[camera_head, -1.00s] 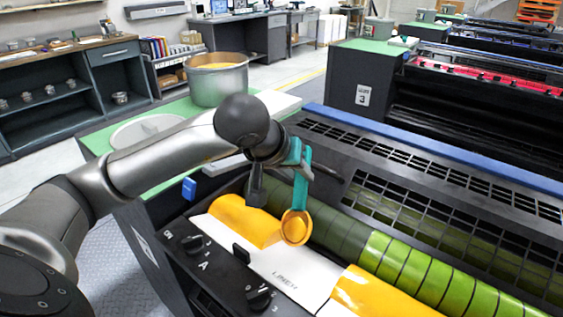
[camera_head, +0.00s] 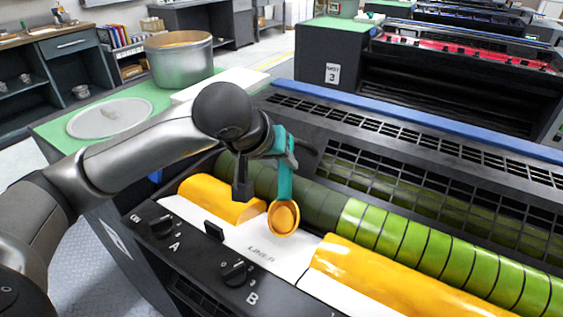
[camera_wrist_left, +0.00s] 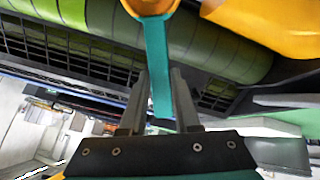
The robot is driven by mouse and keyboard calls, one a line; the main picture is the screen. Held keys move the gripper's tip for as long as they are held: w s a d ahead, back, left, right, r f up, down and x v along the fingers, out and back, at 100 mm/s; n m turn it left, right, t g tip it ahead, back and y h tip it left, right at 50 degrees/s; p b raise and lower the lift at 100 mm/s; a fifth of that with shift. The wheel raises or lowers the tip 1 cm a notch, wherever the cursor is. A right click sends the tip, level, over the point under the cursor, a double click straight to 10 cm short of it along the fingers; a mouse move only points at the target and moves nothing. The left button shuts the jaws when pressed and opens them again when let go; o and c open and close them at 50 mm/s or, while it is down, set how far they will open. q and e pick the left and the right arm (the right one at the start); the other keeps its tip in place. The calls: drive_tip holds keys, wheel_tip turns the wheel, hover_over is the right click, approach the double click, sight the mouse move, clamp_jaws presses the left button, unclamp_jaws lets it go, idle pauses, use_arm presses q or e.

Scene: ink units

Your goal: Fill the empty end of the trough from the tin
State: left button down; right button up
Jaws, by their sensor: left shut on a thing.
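My left gripper (camera_head: 268,150) is shut on the teal handle of a ladle (camera_head: 284,185). The handle also shows between the fingers in the left wrist view (camera_wrist_left: 158,70). The ladle's round bowl hangs low over the trough (camera_head: 262,243), with yellow in it; whether it touches the trough is unclear. Yellow ink lies in the trough's left part (camera_head: 215,198) and right part (camera_head: 385,280). A bare white stretch marked with lettering lies between them, beside the bowl. The tin (camera_head: 180,62), a metal pot with yellow ink, stands at the back left. My right gripper is out of view.
The green-striped roller (camera_head: 420,245) runs behind the trough, with a dark grille (camera_head: 440,190) beyond. Knobs A (camera_head: 162,227) and B (camera_head: 235,272) line the front panel. A round grey lid (camera_head: 108,118) lies on the green top near the tin.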

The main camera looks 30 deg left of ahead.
sight(282, 169)
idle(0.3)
use_arm(q)
drive_tip(key=shift+f+b, duration=0.65)
drive_tip(key=shift+b, duration=0.05)
idle(0.4)
idle(0.8)
wheel_tip(282, 169, up, 10)
drive_tip(key=p, duration=0.6)
drive_tip(key=shift+f, duration=0.2)
drive_tip(key=shift+r+p, duration=0.5)
drive_tip(key=shift+p, duration=0.05)
idle(0.6)
